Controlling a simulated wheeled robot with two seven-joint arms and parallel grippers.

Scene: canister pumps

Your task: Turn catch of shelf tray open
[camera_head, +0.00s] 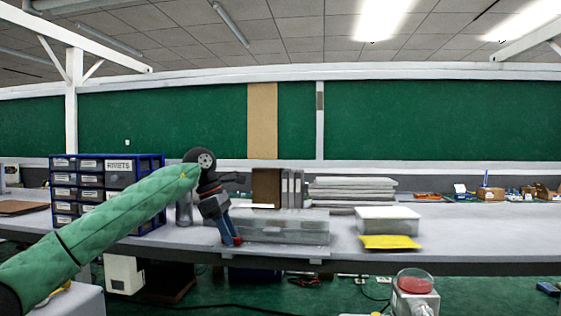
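A clear, box-like tray (285,229) sits at the front edge of the grey bench, left of the middle. I take it to be the shelf tray; its catch is too small to make out. My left arm comes in from the left in a green sleeve. My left gripper (232,241) points down at the tray's left front end, its reddish tip close to that corner. I cannot tell whether it touches the tray, nor whether its fingers are open or shut. My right gripper is out of view.
A blue drawer cabinet (105,188) stands behind my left arm. A brown binder (266,187) and stacked pale sheets (352,188) stand behind the tray. A white box (388,220) and yellow cloth (390,242) lie to its right. A red-topped unit (415,287) stands in front.

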